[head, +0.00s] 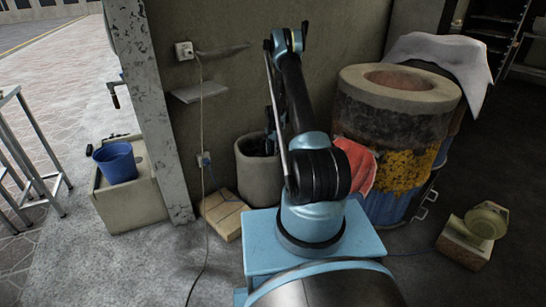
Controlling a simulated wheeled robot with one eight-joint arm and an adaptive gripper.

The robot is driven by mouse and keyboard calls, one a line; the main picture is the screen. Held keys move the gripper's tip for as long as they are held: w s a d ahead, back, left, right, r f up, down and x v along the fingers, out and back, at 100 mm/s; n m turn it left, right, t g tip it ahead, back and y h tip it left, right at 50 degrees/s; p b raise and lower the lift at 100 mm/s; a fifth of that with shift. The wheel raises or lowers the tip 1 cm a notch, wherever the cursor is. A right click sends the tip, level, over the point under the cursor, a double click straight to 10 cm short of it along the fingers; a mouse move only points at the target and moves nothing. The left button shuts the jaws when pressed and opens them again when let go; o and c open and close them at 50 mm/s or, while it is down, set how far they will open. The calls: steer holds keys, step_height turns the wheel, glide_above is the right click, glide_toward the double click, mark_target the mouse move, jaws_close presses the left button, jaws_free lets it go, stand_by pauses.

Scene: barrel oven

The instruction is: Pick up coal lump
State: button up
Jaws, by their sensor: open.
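A round grey pot (244,172) stands on the floor against the wall, left of my arm. Dark stuff that looks like coal (257,149) shows inside its mouth. I cannot make out a single coal lump. My arm reaches up and over, then down toward the pot. My gripper (271,143) is a small dark shape at the pot's mouth, partly hidden by my own arm. It is open. I cannot tell whether it touches anything in the pot.
A large barrel oven (378,135) with a rusty, yellow-flaked side stands to the right, with a red cloth (358,165) against it. A yellowish block (224,214) lies in front of the pot. A blue bucket (116,163) sits on a box at left. A cable hangs down the wall.

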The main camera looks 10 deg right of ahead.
steer(key=c, duration=0.8)
steer(key=shift+o, duration=0.2)
step_height(320, 180, up, 10)
stand_by(0.5)
